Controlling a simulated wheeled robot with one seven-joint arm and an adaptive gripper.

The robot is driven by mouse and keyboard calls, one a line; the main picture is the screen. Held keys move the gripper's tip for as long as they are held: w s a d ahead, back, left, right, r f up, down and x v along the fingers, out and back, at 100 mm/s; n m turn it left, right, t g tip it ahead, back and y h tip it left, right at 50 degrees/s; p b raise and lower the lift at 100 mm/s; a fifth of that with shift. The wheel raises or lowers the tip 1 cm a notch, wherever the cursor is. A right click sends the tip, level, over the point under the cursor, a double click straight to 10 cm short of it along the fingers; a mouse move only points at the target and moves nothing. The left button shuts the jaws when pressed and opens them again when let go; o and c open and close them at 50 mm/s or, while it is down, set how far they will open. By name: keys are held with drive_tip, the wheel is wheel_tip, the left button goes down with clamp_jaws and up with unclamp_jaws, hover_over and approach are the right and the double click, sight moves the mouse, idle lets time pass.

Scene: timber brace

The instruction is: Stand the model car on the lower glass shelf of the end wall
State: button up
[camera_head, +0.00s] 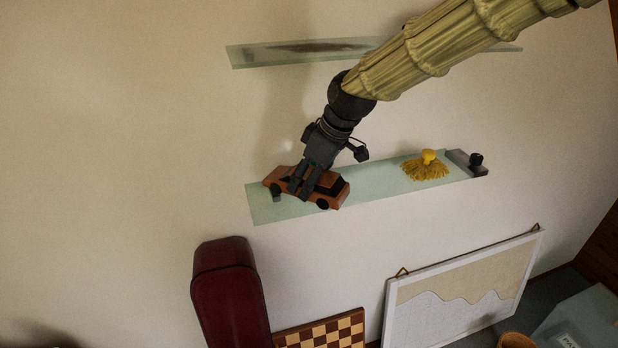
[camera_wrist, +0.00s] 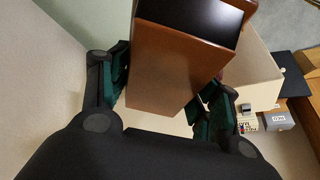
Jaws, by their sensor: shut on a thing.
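The model car (camera_head: 331,188) is orange-brown with dark windows and black wheels. My gripper (camera_head: 305,188) is shut on it from above, with a finger on each side of the body. In the head view the car is at the left part of the lower glass shelf (camera_head: 380,191); I cannot tell whether its wheels touch the glass. In the wrist view the car's brown body (camera_wrist: 175,68) fills the space between the dark green fingers (camera_wrist: 160,95). Part of the car is hidden behind the fingers.
The upper glass shelf (camera_head: 245,56) is above, partly behind my arm. Below are a dark red case (camera_head: 230,290), a chessboard (camera_head: 325,331) and a framed picture (camera_head: 460,290).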

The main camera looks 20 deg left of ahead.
drive_tip(key=shift+w+a+f+p, duration=0.1)
drive_tip(key=shift+f+p, duration=0.1)
drive_tip(key=shift+f, duration=0.15)
drive_tip(key=shift+a+f+p, duration=0.1)
drive_tip(key=shift+f+p, duration=0.05)
drive_tip(key=shift+f, duration=0.15)
drive_tip(key=shift+d+f, duration=0.15)
drive_tip(key=shift+d, duration=0.15)
drive_tip(key=o, duration=1.3)
drive_tip(key=shift+f, duration=0.1)
drive_tip(key=shift+c, duration=0.2)
drive_tip(key=shift+b, duration=0.3)
drive_tip(key=shift+d+r+b, duration=0.15)
drive_tip(key=shift+r+b, duration=0.4)
drive_tip(key=shift+b, duration=0.2)
drive_tip(key=s+d+b, duration=0.2)
drive_tip(key=d+b, duration=0.3)
drive_tip(key=d, duration=0.6)
drive_tip(key=shift+s+d+r, duration=0.15)
drive_tip(key=shift+s+d, duration=0.05)
drive_tip(key=shift+d, duration=0.2)
